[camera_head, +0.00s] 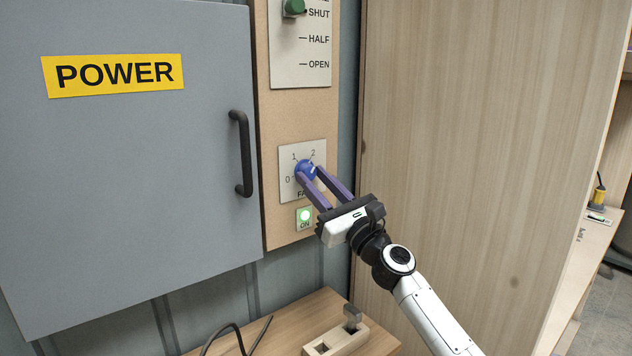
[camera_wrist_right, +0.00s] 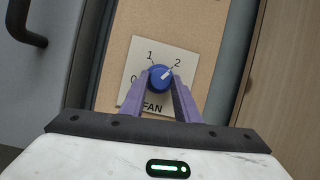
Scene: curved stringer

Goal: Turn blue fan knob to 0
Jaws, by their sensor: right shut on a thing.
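The blue fan knob (camera_head: 306,169) sits on a pale FAN plate (camera_head: 287,160) marked 0, 1 and 2. In the right wrist view the knob (camera_wrist_right: 160,77) has a white pointer line aimed up and right, towards the 2. My right gripper (camera_head: 313,174) has its purple fingers on either side of the knob and is shut on it. In the right wrist view both fingertips (camera_wrist_right: 160,82) touch the knob's sides. My left gripper is not in view.
A lit green ON light (camera_head: 305,216) is just below the FAN plate. A grey POWER cabinet door (camera_head: 130,180) with a black handle (camera_head: 242,153) stands to the left. A plate with a green slider (camera_head: 294,7) is above. A wooden panel (camera_head: 480,120) rises to the right.

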